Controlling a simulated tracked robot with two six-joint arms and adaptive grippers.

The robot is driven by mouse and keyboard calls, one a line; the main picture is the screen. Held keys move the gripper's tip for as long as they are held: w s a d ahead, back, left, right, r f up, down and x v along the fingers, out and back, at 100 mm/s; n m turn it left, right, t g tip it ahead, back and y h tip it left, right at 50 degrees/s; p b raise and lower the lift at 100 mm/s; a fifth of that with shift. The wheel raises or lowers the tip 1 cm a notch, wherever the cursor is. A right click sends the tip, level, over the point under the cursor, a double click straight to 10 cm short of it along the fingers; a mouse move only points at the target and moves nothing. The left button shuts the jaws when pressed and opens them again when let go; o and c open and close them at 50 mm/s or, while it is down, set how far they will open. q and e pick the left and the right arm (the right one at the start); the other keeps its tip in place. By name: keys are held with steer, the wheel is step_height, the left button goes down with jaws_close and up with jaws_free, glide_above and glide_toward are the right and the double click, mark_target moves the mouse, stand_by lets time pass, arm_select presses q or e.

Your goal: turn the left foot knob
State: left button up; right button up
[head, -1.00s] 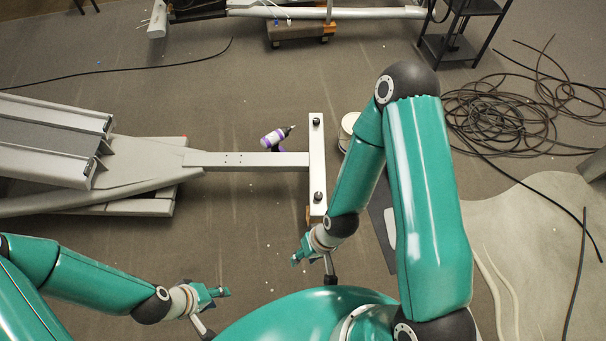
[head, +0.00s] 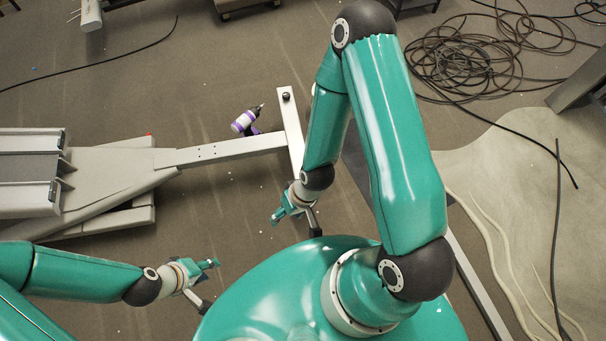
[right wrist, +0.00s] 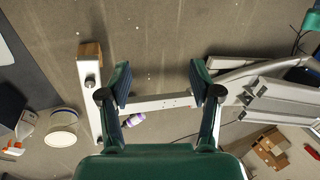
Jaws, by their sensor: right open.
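The machine's foot is a pale crossbar (head: 289,118) at the end of a long grey beam (head: 225,151). One dark foot knob (head: 286,97) stands on its far end; my right arm hides the near end in the head view. In the right wrist view the crossbar (right wrist: 94,116) lies left of the jaws, with a dark knob (right wrist: 90,83) near its upper end. My right gripper (head: 277,216) is near the bar's near end; its open, empty jaws (right wrist: 160,85) show in the wrist view. My left gripper (head: 213,264) is over bare floor, its jaws too small to judge.
A purple and white drill (head: 246,121) lies beside the beam. A wooden block (right wrist: 90,54) is at the crossbar's upper end, and a round tub (right wrist: 61,128) stands left of it. Coiled black cable (head: 465,60) lies at the upper right. Floor near my left gripper is clear.

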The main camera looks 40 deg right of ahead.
steer(key=w+d+f+n+t+b, duration=0.1)
steer(key=w+d+f+t+b, duration=0.15)
steer(key=f+b, duration=0.5)
steer(key=w+d+f+n+t+b, duration=0.1)
steer(key=w+d+f+t+b, duration=0.15)
steer(key=f+b, duration=0.55)
steer(key=w+d+f+n+t+b, duration=0.1)
steer(key=d+f+t+b, duration=0.2)
steer(key=f+b, duration=0.45)
steer(key=s+d+f+m+t+h+b, duration=0.1)
steer(key=s+d+f+t+h+b, duration=0.25)
steer(key=d+f+t+b, duration=0.95)
steer(key=w+g+b, duration=0.1)
steer(key=w+b, duration=0.1)
steer(key=w, duration=0.3)
steer(key=w+a+r+g+b, duration=0.1)
steer(key=w+b, duration=0.1)
steer(key=w, duration=0.3)
steer(key=w+a+r+g+b, duration=0.1)
steer(key=w+b, duration=0.2)
steer(key=w, duration=0.2)
steer(key=shift+w+g+h, duration=0.25)
steer(key=shift+w+g, duration=0.1)
steer(key=shift+g, duration=0.05)
steer(key=shift+w, duration=0.75)
steer(key=shift+c, duration=0.2)
